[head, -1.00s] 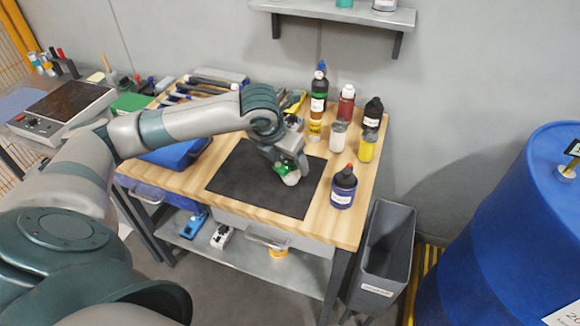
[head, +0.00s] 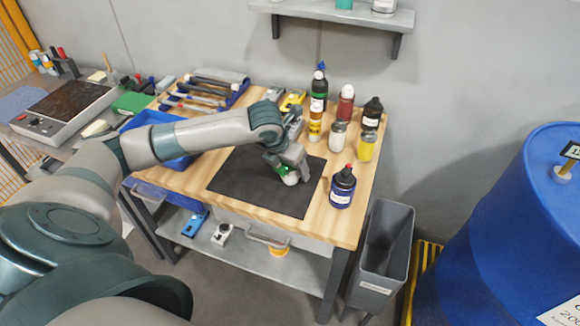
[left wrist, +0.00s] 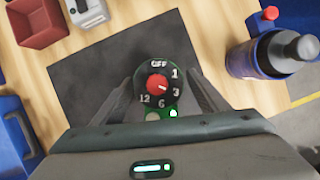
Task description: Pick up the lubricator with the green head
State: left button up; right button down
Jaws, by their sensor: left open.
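The lubricator (head: 291,179) stands on the black mat (head: 240,187) on the wooden bench, mostly hidden by my left gripper in the head view. A white part and a bit of green show there. In the left wrist view I look down on its dial top (left wrist: 157,87), black with a red knob and numbers, with green at its lower edge. My left gripper (left wrist: 162,84) is open, one finger on each side of the dial. I cannot tell whether the fingers touch it. My right gripper is not in view.
Several bottles (head: 338,137) stand at the bench's right back. A dark blue bottle with a red cap (head: 342,187) stands right of the mat. A blue tray (head: 157,125) lies left. A grey bin (head: 385,255) and blue drum (head: 515,230) stand at right.

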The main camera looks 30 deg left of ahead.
pick_arm(q)
jog(key=shift+c, duration=0.4)
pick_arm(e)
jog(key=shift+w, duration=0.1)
pick_arm(q)
jog(key=c, duration=1.3)
jog(key=shift+r, duration=0.15)
